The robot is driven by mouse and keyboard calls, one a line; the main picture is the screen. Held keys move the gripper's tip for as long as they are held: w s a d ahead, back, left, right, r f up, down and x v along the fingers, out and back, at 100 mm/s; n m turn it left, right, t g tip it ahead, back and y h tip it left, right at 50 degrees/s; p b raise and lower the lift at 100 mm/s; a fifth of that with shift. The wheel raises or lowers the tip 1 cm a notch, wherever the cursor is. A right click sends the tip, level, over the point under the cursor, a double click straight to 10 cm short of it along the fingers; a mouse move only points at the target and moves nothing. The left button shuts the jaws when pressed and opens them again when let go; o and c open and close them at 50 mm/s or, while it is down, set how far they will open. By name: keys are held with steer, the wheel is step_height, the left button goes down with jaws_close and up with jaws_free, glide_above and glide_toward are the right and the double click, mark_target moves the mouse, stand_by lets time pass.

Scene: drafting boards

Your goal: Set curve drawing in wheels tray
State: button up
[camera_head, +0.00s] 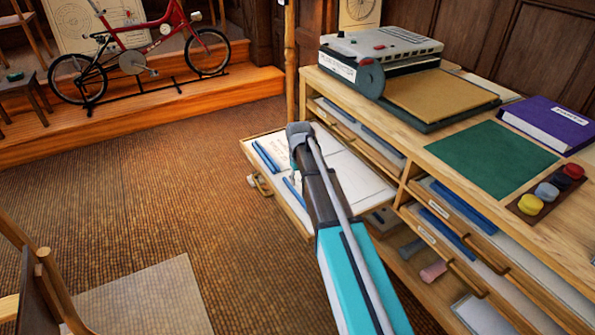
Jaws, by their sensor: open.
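My arm reaches to a pulled-out drawer (352,187) on the left side of the wooden cabinet. My gripper (294,172) is over this drawer, partly hidden behind my own wrist, and is open. White drawing sheets (362,180) lie in the drawer, with blue strips (265,157) at its left. I cannot tell which sheet is the curve drawing. Other trays in the cabinet (435,208) carry small labels too small to read, so I cannot tell which is the wheels tray.
The cabinet top holds a printer-like machine (382,50), a green mat (492,158), a purple binder (552,122) and coloured pots on a holder (546,191). A red bicycle (140,45) stands on a wooden step at the back left. Carpet (170,180) left of the drawer is clear.

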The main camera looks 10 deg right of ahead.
steer(key=s+m, duration=0.3)
steer(key=s, duration=2)
steer(key=shift+s+d, duration=0.15)
steer(key=shift+s, duration=0.15)
steer(key=shift+c, duration=0.2)
